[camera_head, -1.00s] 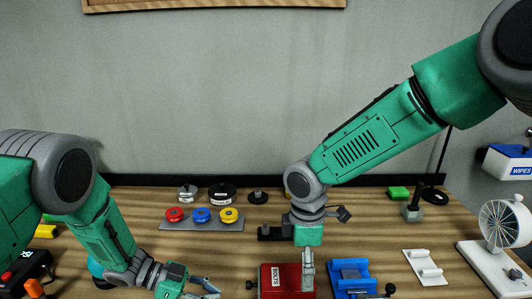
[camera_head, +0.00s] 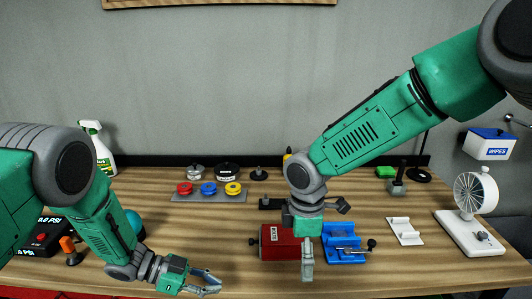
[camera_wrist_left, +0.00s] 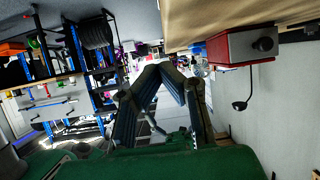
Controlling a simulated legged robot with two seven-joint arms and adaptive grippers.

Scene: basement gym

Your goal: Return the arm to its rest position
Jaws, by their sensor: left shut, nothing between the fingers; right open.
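My left arm comes in low at the left of the head view, over the front part of the table. Its gripper (camera_head: 212,284) is shut with nothing in it. In the left wrist view the same gripper (camera_wrist_left: 160,68) shows its dark fingers meeting. My right arm crosses from the upper right and hangs down at the middle. Its gripper (camera_head: 307,264) points downward, open, in front of the right end of the red BOLTS box (camera_head: 279,245). One finger hides the other, and I cannot tell whether it touches the box. Nothing shows in it.
A blue fixture (camera_head: 343,247) stands right of the box. A rack of coloured knobs (camera_head: 210,196) is behind. A white bracket (camera_head: 404,231) and fan (camera_head: 470,215) stand right. A spray bottle (camera_head: 98,150) and orange-handled switch (camera_head: 69,246) are left. The front table strip is mostly clear.

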